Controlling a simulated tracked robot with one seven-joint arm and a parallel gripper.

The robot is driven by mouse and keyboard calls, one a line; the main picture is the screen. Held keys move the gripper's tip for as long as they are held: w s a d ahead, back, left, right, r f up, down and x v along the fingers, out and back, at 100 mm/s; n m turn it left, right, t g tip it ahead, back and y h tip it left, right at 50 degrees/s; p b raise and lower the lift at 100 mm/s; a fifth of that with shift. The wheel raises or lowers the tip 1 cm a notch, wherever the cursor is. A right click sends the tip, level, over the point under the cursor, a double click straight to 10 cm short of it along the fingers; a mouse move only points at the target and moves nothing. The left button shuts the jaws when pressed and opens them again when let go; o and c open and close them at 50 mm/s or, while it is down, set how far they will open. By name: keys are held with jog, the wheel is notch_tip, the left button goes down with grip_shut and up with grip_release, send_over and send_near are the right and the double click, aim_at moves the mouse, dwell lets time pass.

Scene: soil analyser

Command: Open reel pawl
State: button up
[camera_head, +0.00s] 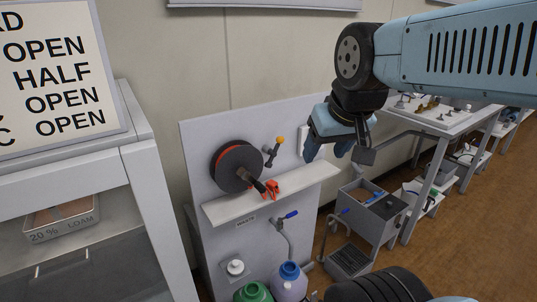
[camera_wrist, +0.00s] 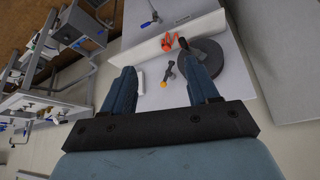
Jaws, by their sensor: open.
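The reel (camera_head: 237,166) is a dark disc with an orange-red edge on an upright pale panel. It also shows in the wrist view (camera_wrist: 208,58). A small grey lever with an orange-yellow knob (camera_head: 274,150), which looks like the pawl, sits on the panel right of the reel. In the wrist view the lever (camera_wrist: 168,76) lies between my fingers in the picture, knob towards me. My gripper (camera_head: 338,150) is open and empty, in front of the panel and right of the lever. Its two blue fingers (camera_wrist: 160,75) touch nothing that I can see.
A white shelf (camera_head: 300,190) juts out below the reel, with a red clamp-like part (camera_head: 272,188) at it. A blue-handled tap (camera_head: 289,215) and bottles (camera_head: 289,282) are below. A grey box (camera_head: 375,210) and a bench (camera_head: 445,122) stand right. A cabinet (camera_head: 150,190) stands left.

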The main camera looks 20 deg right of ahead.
jog(key=w+d, duration=0.2)
jog(key=w, duration=0.2)
jog(key=w+d+f+t+h, duration=0.1)
jog(key=w+d, duration=0.1)
jog(key=w, duration=0.2)
jog(key=w+d+t, duration=0.1)
jog(key=w+d, duration=0.1)
jog(key=w, duration=0.2)
jog(key=shift+f+h, duration=0.3)
jog(key=shift+h, duration=0.1)
jog(key=shift+c, duration=0.2)
jog(key=w+d+f+n+t, duration=0.2)
jog(key=w+d+f+t, duration=0.15)
jog(key=w, duration=0.55)
jog(key=n+t+y, duration=0.4)
jog(key=y, duration=0.4)
send_near(281, 140)
jog(key=d, duration=0.3)
notch_tip(281, 140, down, 2)
jog(key=s+y, duration=0.1)
jog(key=y, duration=0.2)
jog(key=shift+n+t, duration=0.25)
jog(key=shift+n, duration=0.05)
jog(key=x, duration=1.3)
jog(key=shift+w+f, duration=0.15)
jog(key=shift+d, duration=0.15)
grip_shut()
